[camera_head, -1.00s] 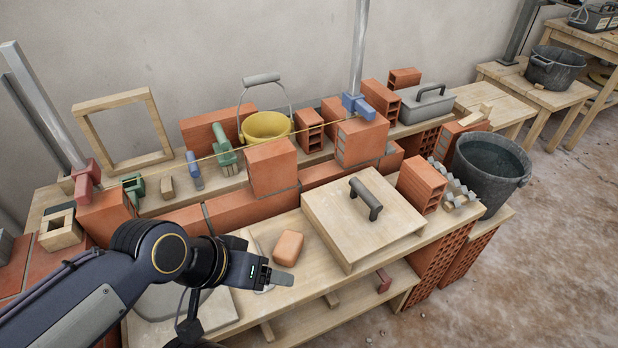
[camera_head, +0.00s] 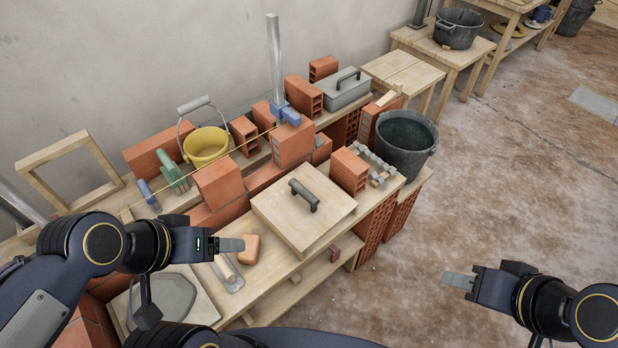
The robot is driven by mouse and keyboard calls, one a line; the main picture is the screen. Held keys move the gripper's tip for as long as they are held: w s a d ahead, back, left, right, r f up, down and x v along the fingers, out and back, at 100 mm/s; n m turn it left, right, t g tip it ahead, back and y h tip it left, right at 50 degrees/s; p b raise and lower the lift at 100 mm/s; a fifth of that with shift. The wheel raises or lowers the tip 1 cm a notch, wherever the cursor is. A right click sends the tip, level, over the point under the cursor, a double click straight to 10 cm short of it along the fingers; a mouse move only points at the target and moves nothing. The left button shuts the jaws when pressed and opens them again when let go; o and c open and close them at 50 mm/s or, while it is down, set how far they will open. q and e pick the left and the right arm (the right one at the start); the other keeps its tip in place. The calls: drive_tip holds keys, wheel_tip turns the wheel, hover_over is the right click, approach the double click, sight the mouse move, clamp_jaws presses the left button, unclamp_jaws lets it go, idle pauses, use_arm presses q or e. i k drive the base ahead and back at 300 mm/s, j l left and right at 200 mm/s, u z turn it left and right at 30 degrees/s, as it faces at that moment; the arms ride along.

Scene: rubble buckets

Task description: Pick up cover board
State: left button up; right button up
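The cover board is a square, light wooden board (camera_head: 285,232) with a dark bar handle (camera_head: 304,195) on top. It lies flat near the right end of the wooden bench. My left gripper (camera_head: 238,244) is left of the board, above the bench by an orange sponge-like block (camera_head: 249,249), and appears apart from the board. Its fingers are seen from the side, so I cannot tell whether they are open. My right gripper (camera_head: 450,280) is at the right, over the bare floor, well away from the board. Its fingers look close together, but their gap is unclear.
A yellow bucket (camera_head: 206,147), a grey lidded box (camera_head: 341,92) and a dark bucket (camera_head: 404,142) stand nearby. A trowel (camera_head: 228,274) lies left of the board. The floor at right is free.

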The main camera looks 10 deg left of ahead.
sight(303, 206)
drive_tip(key=i+l, duration=0.35)
drive_tip(key=i, duration=0.25)
drive_tip(key=i+l+u, duration=0.1)
drive_tip(key=u, duration=2)
drive_tip(key=l, duration=0.05)
